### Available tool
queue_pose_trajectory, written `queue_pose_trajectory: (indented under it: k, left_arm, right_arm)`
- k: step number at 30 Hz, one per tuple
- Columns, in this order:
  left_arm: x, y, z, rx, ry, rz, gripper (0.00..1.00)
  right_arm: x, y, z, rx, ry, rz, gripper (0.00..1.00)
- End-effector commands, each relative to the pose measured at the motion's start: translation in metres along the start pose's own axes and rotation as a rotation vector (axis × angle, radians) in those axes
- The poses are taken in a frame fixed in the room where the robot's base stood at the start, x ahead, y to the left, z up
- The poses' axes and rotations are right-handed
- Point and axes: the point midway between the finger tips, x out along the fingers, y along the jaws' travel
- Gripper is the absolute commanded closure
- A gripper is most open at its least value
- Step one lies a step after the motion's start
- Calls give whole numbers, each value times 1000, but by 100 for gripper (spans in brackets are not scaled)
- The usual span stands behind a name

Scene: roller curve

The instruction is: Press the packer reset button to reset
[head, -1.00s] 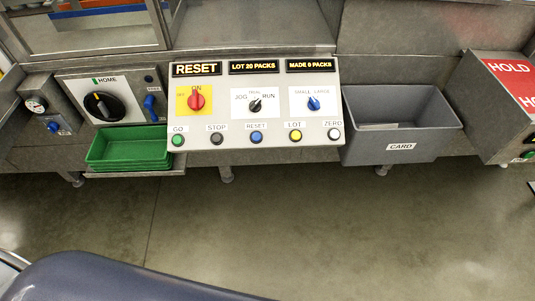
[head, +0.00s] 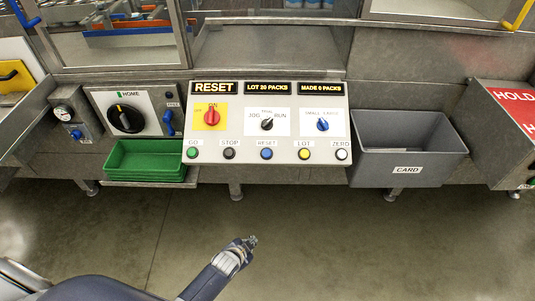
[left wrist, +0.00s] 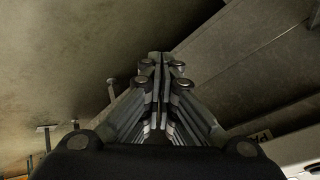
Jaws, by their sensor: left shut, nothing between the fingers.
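The blue RESET button (head: 266,154) sits in the middle of the bottom row of the grey control panel (head: 240,135). A green GO button (head: 192,153) and a black STOP button (head: 229,153) are to its left. A yellow LOT button (head: 304,153) and a white ZERO button (head: 341,154) are to its right. The panel's left display (head: 214,87) reads RESET. My left gripper (head: 252,240) is below the panel in the head view, apart from it, over the floor. In the left wrist view its fingers (left wrist: 158,62) are together and empty. My right gripper is not in view.
A green tray stack (head: 148,155) stands left of the panel, below the HOME dial (head: 126,118). A grey CARD bin (head: 405,145) is to the right, then a box with a red HOLD sign (head: 515,103). Open floor (head: 330,235) lies in front.

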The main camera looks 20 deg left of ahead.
Motion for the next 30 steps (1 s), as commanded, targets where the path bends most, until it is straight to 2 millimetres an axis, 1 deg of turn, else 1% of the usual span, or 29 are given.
queue_pose_trajectory:
  k: [1, 3, 5, 6, 8, 9, 11, 12, 15, 18, 21, 24, 27, 30]
  left_arm:
    - [-2, -16, -24, 25, 35, -26, 100]
    - [-5, -36, -54, 62, 77, -60, 100]
    - [-9, -52, -78, 92, 111, -89, 100]
    - [-13, -63, -95, 114, 133, -110, 100]
    - [-19, -79, -119, 145, 166, -142, 100]
    - [-24, -90, -135, 164, 188, -165, 100]
    - [-33, -106, -159, 195, 219, -199, 100]
    - [-39, -117, -174, 215, 240, -223, 100]
    - [-57, -142, -211, 263, 286, -282, 100]
    - [-75, -163, -241, 304, 325, -336, 100]
    - [-90, -179, -264, 335, 353, -380, 100]
    - [-101, -189, -278, 355, 370, -410, 100]
    - [-108, -195, -286, 367, 379, -427, 100]
    - [-110, -197, -289, 372, 382, -433, 100]
  right_arm:
    - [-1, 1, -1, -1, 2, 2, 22]
    - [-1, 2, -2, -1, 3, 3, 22]
    - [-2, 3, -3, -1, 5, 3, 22]
    - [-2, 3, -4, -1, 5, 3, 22]
    - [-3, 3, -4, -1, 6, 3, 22]
    - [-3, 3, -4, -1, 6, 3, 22]
    - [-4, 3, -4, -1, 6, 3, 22]
    - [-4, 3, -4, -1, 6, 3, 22]
    - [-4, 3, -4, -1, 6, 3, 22]
    - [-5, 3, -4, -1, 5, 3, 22]
    - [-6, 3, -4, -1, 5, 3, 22]
    - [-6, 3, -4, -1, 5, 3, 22]
    - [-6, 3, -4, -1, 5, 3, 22]
    - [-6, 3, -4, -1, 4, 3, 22]
